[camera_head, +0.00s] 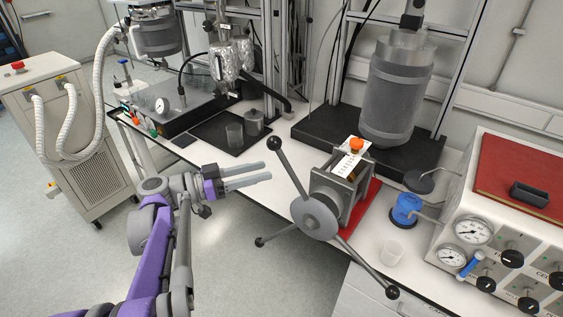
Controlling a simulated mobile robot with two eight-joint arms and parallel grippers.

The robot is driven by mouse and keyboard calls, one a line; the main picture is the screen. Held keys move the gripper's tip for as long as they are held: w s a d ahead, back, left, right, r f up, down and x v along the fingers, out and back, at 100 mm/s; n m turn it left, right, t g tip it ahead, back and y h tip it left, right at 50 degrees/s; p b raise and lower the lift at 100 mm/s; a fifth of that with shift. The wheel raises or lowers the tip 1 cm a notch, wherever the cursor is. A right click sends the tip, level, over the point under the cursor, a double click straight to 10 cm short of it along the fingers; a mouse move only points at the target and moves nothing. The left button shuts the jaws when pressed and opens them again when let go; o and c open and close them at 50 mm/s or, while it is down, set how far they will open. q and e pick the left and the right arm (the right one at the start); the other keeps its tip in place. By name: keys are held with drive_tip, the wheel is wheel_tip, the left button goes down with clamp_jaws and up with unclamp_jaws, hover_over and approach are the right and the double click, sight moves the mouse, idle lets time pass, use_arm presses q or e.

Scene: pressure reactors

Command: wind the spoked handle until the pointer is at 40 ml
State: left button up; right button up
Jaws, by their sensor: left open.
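The spoked handle (314,217) is a grey hub with long spokes ending in dark ball knobs, on the front of a metal press-like device (338,185). One spoke points up-left, one left and down, one down-right. A white scale plate (350,158) with an orange-red knob (356,144) is on top of the device; its pointer and marks are too small to read. My left gripper (268,173) is open and empty, left of the handle, its fingers pointing right, close below the up-left knob (274,143) in the picture. I cannot tell whether they touch. My right gripper is not in view.
The device stands on a red base (362,205) on the white bench. A clear beaker (391,252), a blue vessel (406,208) and a gauge panel (500,255) lie to its right. A large grey reactor (394,90) stands behind. The floor in front of the bench is clear.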

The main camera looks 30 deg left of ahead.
use_arm(q)
drive_tip(key=p+x, duration=0.1)
drive_tip(key=x, duration=0.9)
drive_tip(key=shift+w+d, duration=0.2)
drive_tip(key=shift+d, duration=0.1)
clamp_jaws()
idle(1.0)
